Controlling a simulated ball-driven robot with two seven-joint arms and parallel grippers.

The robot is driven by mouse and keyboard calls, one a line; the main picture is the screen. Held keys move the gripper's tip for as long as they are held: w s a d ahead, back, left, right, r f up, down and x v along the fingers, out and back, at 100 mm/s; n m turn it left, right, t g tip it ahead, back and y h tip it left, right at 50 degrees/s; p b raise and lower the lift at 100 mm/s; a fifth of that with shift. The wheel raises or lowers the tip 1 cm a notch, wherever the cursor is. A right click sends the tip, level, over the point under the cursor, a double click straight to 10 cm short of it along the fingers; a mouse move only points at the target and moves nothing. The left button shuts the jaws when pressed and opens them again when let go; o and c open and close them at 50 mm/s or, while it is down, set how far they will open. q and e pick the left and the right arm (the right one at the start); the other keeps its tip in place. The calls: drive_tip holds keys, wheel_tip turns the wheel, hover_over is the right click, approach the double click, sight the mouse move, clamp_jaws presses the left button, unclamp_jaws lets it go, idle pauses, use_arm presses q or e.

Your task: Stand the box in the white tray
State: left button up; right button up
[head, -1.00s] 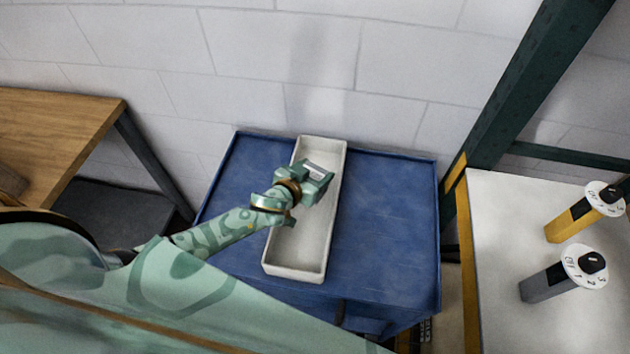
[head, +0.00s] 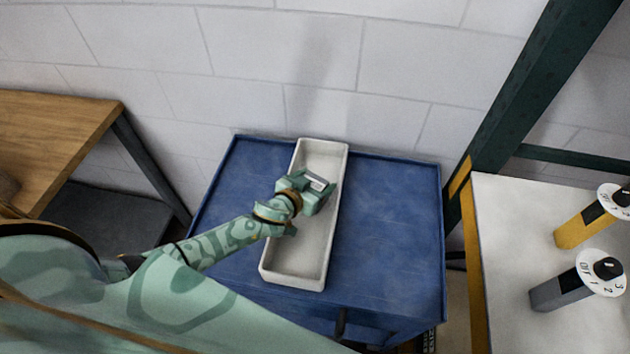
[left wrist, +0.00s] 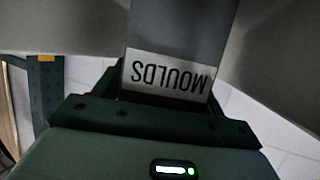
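The white tray (head: 270,268) is long and narrow and lies on the blue table top, its long side running away from me. My left gripper (head: 313,189) is over the far half of the tray, pointing down into it. It is shut on a grey box (head: 314,178) with a white label; most of the box is hidden by the gripper. In the left wrist view the box (left wrist: 180,28) sits between the fingers, its label reading "MOULDS" upside down. The tray's pale surfaces (left wrist: 60,22) show around it. Whether the box touches the tray floor cannot be told. My right gripper is not in view.
The blue table top (head: 390,230) is clear either side of the tray. A white wall (head: 250,60) stands close behind. A green post (head: 530,85) and a white bench (head: 510,260) with two switch-topped blocks are at right. A wooden table (head: 50,140) is at left.

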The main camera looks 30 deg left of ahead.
use_arm(q)
drive_tip(key=shift+r, duration=0.3)
drive_tip(key=p+v, duration=0.2)
drive_tip(key=v, duration=1)
drive_tip(key=shift+f+p, duration=0.25)
drive_tip(key=shift+p, duration=0.05)
drive_tip(key=shift+s, duration=0.1)
